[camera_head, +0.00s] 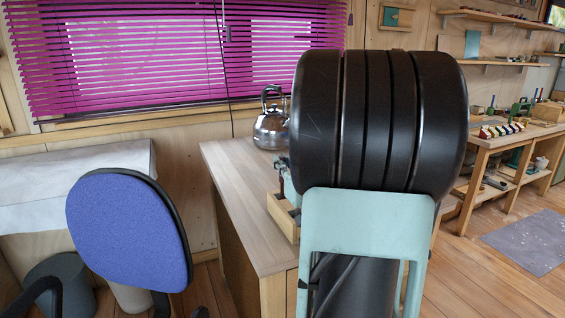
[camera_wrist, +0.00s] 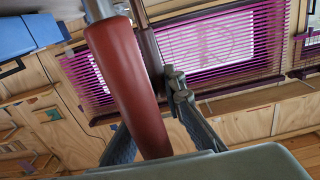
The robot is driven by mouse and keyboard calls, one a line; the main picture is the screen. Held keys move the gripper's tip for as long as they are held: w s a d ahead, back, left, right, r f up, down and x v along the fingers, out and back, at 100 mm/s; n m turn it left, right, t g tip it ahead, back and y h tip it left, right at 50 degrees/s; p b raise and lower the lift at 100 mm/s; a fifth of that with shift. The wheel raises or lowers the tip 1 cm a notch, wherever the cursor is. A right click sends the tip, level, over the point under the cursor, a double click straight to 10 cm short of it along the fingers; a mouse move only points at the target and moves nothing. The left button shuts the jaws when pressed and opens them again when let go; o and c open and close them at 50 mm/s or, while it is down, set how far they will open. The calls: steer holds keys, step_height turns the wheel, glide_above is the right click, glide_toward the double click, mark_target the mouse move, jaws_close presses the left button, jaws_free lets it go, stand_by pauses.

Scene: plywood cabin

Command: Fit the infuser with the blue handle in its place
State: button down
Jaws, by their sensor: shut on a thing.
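In the wrist view a long red-brown handle (camera_wrist: 127,85) with grey metal at its upper end fills the middle, very close to the camera. My gripper (camera_wrist: 160,95) is shut on this handle, one finger showing on either side of it. No blue handle shows on the held thing. I cannot make out an infuser's working end or its place in either view. In the head view my arm hides my gripper and much of the counter (camera_head: 240,190).
A shiny kettle (camera_head: 271,128) stands at the counter's back. A wooden tray (camera_head: 283,217) and a pale teal thing are partly hidden by my arm. A blue chair (camera_head: 130,230) stands at left. A workbench (camera_head: 490,142) with tools is at right. Bare counter shows left of my arm.

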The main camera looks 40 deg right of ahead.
steer(key=shift+f+b, duration=0.5)
steer(key=shift+f, duration=0.15)
steer(key=c, duration=2.4)
jaws_free()
steer(key=shift+o, duration=0.3)
steer(key=o, duration=0.5)
steer(key=shift+o, duration=0.5)
steer(key=o, duration=0.5)
